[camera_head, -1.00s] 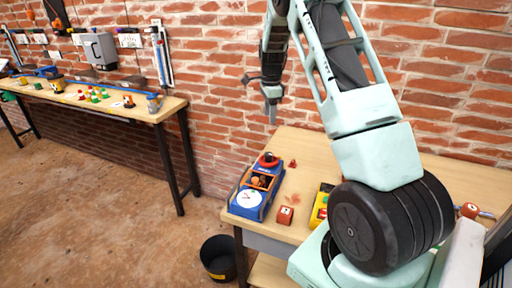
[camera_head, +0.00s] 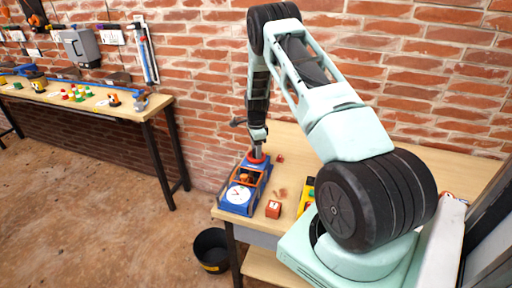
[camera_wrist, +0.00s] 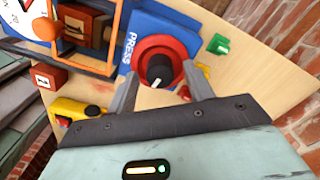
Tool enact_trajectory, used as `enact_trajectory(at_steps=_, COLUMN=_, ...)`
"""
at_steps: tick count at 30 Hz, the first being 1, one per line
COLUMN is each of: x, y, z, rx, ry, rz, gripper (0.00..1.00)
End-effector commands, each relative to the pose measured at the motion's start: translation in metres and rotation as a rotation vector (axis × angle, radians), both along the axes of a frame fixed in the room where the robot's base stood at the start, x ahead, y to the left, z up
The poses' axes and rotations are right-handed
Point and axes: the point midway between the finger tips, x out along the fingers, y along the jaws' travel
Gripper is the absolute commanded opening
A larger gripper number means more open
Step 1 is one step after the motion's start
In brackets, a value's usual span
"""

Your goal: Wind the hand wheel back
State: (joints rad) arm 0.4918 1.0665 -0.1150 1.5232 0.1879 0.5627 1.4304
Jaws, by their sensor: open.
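The hand wheel is a red ring (camera_wrist: 187,47) with a black knob (camera_wrist: 158,68) bearing a white mark, on a blue press (camera_wrist: 153,27) lettered PRESS. In the head view the red wheel (camera_head: 258,159) sits at the far end of the blue press (camera_head: 232,207), which has a white dial (camera_head: 238,194) at its near end. My gripper (camera_wrist: 161,80) is open, its two fingers reaching to either side of the knob. In the head view my gripper (camera_head: 258,142) points down right over the wheel. I cannot tell whether the fingers touch it.
An orange-framed bay (camera_wrist: 110,45) on the press stands close to the fingers. A red cube (camera_head: 273,209) and a yellow object (camera_head: 306,196) lie right of the press. A green piece (camera_wrist: 218,44) lies near the wheel. A black bucket (camera_head: 212,249) stands on the floor.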

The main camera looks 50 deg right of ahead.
Motion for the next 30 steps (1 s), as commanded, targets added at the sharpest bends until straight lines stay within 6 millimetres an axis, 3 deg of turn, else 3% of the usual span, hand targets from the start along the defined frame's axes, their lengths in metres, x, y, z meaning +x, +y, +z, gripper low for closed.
enact_trajectory(at_steps=10, x=0.0003, y=0.0001, z=-0.0043, rx=0.0, ry=-0.001, rz=-0.001, gripper=0.52)
enact_trajectory(at_steps=11, x=0.0002, y=0.0001, z=-0.0043, rx=0.0, ry=-0.001, rz=-0.001, gripper=0.47)
enact_trajectory(at_steps=15, x=0.0001, y=0.0, z=-0.0042, rx=0.001, ry=-0.001, rz=-0.001, gripper=0.08)
enact_trajectory(at_steps=30, x=0.0003, y=0.0001, z=-0.0062, rx=0.0, ry=-0.001, rz=0.099, gripper=0.07)
